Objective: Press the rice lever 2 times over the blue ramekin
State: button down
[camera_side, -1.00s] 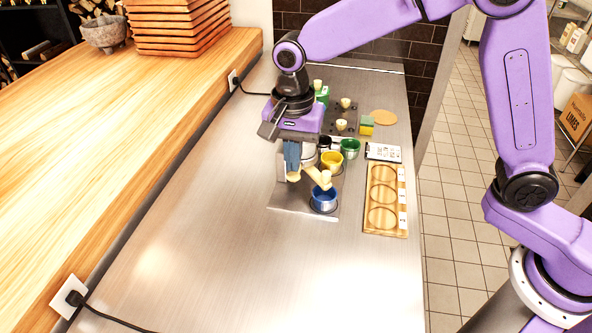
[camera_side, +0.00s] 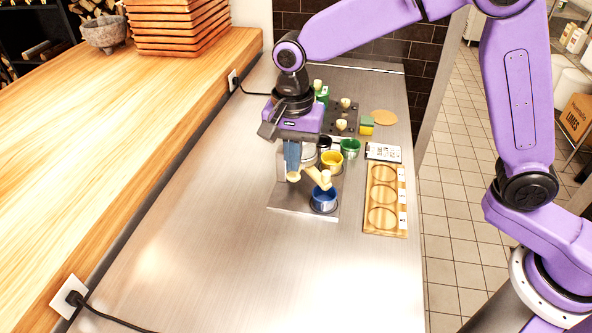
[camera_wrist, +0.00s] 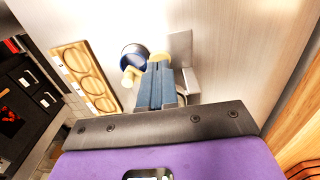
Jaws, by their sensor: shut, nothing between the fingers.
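The blue ramekin (camera_side: 324,201) stands on the dispenser's metal base plate (camera_side: 290,205), under a cream-coloured spout (camera_side: 322,178). It also shows in the wrist view (camera_wrist: 133,54), partly covered by the spout. The rice lever is probably the cream-knobbed part (camera_side: 293,177) just below my fingers, though most of it is hidden. My gripper (camera_side: 292,168) is shut and empty, with its blue fingers pointing down at the dispenser. In the wrist view the fingers (camera_wrist: 159,75) lie together beside the cream part. I cannot tell whether they touch the lever.
A yellow ramekin (camera_side: 332,161) and a green ramekin (camera_side: 350,148) stand just behind. A wooden board with three round recesses (camera_side: 384,200) lies to the right, with a printed card (camera_side: 383,152) behind it. The steel counter (camera_side: 230,270) in front is clear.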

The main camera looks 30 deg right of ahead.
aim_at(293, 175)
dwell(0.4)
jog(key=shift+f, duration=1.95)
jog(key=shift+r, duration=2)
jog(key=shift+f, duration=0.25)
jog(key=shift+f, duration=1.8)
jog(key=shift+r, duration=2.05)
